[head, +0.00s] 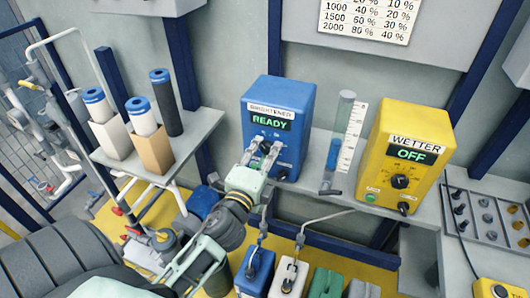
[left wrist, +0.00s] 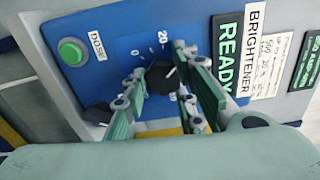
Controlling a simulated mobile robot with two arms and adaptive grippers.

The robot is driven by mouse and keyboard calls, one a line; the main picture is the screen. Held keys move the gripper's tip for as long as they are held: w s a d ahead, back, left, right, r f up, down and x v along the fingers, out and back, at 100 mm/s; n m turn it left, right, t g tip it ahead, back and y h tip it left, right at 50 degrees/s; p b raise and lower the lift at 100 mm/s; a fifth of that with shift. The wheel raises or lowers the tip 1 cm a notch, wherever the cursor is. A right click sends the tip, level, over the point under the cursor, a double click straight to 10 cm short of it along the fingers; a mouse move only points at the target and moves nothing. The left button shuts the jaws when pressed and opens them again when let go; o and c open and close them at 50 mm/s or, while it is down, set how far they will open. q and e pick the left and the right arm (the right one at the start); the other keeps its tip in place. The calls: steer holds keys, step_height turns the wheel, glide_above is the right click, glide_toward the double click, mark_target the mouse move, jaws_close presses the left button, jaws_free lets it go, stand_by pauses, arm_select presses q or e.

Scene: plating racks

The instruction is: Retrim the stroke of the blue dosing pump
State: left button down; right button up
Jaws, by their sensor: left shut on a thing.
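The blue dosing pump (head: 290,92) stands on the grey shelf in the head view. Its display (head: 270,120) reads READY. In the left wrist view its label (left wrist: 254,45) reads BRIGHTENER, and a green DOSE button (left wrist: 72,52) sits on the blue face. The black stroke knob (left wrist: 160,77) has a white pointer line and scale marks including 0 and 20. My left gripper (head: 262,148) is at the pump's front, and its fingers (left wrist: 163,70) are shut on the knob from both sides. The knob is hidden behind the fingers in the head view. My right gripper is out of view.
A yellow WETTER pump (head: 415,135) showing OFF stands to the right. A clear graduated cylinder (head: 342,118) stands between the pumps. Filter cartridges (head: 167,100) fill the left shelf. Several containers with hoses (head: 288,275) stand below. A percentage chart (head: 370,15) hangs above.

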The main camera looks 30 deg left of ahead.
arm_select(q)
steer(key=shift+s+d+f+n, duration=0.1)
steer(key=shift+f+n, duration=0.45)
steer(key=shift+n, duration=0.75)
steer(key=c, duration=1.5)
jaws_free()
steer(key=shift+c, duration=0.2)
steer(key=shift+r, duration=0.3)
steer(key=v, duration=1.2)
steer(key=shift+f, duration=0.1)
